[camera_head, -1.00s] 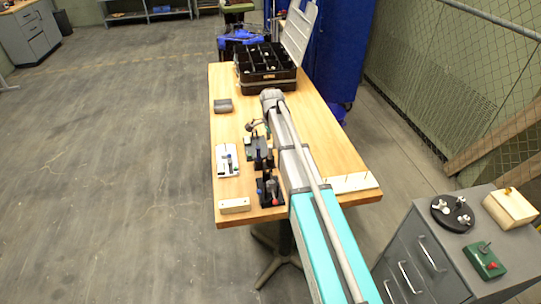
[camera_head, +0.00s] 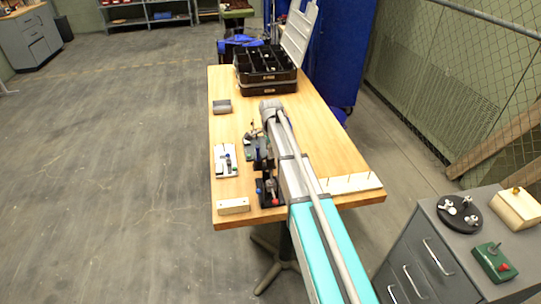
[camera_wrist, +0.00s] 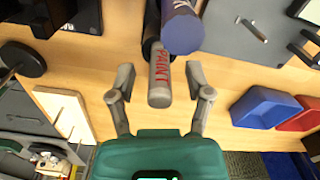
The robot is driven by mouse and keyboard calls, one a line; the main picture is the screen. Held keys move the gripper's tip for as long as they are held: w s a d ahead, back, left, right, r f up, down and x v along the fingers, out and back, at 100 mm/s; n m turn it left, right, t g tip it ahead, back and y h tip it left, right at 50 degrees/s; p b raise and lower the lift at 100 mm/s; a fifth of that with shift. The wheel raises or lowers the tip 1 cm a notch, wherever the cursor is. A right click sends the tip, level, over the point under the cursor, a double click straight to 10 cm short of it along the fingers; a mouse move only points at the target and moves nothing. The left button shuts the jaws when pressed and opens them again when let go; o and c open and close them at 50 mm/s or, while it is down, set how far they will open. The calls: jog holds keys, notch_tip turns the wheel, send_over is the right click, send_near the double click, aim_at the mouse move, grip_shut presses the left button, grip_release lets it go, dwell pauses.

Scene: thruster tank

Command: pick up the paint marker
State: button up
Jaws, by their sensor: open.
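The paint marker (camera_wrist: 160,80) is a grey cylinder with red "PAINT" lettering in the wrist view. It lies between the two fingers of my gripper (camera_wrist: 160,82). The fingers are open, with a gap visible on each side of the marker. A purple-blue cylinder (camera_wrist: 182,28) stands close beside the marker, at its upper right in the picture. A dark shape behind hides the marker's far end. In the head view my arm hides much of this spot, and I cannot pick out the marker there.
The wooden table (camera_head: 320,145) holds a black open toolbox (camera_head: 267,77), a grey block (camera_head: 222,106), a white tray (camera_head: 219,171), a pale wooden block (camera_head: 233,206) and a pegged board (camera_head: 350,184). Blue (camera_wrist: 264,107) and red (camera_wrist: 303,114) bins show in the wrist view. A grey drawer cabinet (camera_head: 438,262) stands right.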

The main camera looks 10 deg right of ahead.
dwell(0.3)
grip_shut()
jog(key=shift+r, duration=0.1)
dwell(0.4)
notch_tip(320, 180, up, 3)
jog(key=p, duration=0.3)
jog(key=shift+f, duration=0.2)
jog(key=s+r+p, duration=1)
jog(key=s, duration=0.4)
jog(key=shift+r, duration=0.1)
dwell(0.4)
